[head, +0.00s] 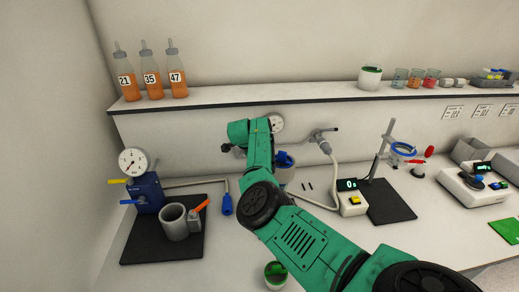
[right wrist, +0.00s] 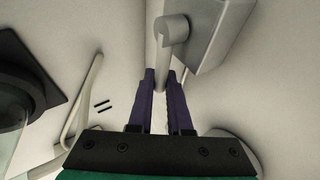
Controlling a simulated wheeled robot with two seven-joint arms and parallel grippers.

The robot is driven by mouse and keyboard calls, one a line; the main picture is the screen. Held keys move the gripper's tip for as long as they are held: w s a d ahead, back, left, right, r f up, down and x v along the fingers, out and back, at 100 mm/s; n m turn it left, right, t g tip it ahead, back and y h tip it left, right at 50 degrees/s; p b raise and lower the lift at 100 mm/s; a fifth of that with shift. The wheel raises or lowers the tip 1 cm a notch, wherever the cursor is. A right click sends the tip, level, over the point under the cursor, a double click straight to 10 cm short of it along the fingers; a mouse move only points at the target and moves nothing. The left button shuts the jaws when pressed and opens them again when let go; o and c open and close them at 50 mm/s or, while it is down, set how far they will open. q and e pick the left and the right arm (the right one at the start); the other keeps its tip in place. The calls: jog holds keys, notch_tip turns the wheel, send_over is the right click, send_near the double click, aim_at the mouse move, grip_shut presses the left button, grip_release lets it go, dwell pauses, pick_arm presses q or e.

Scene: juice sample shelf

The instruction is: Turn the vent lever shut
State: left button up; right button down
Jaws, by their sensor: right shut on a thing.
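In the right wrist view my right gripper (right wrist: 161,76) has its purple fingers on either side of a pale grey rod (right wrist: 158,55). It is shut on this rod, which runs up beside a grey knob (right wrist: 174,28) on a grey box (right wrist: 208,38). I cannot tell whether this rod is the vent lever. In the head view my right arm covers much of that spot, so the grip is not clear there. A blue pump (head: 147,192) at left has a yellow lever (head: 117,181) and a blue lever (head: 130,202). My left gripper is out of view.
A grey cup (head: 173,222) stands on a black mat (head: 137,248) at left. A white hose (head: 334,175), a timer box (head: 352,203) and a clamp stand (head: 380,150) are to the right.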

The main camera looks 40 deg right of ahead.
jog(key=shift+f, duration=0.15)
dwell(0.3)
jog(key=c, duration=0.9)
grip_release()
jog(key=shift+o, duration=0.3)
jog(key=shift+d, duration=0.1)
jog(key=shift+s+a+r, duration=0.1)
jog(key=shift+a+r, duration=0.25)
jog(key=shift+r, duration=0.1)
jog(key=b+v, duration=0.3)
jog(key=v, duration=1)
jog(key=shift+s, duration=0.2)
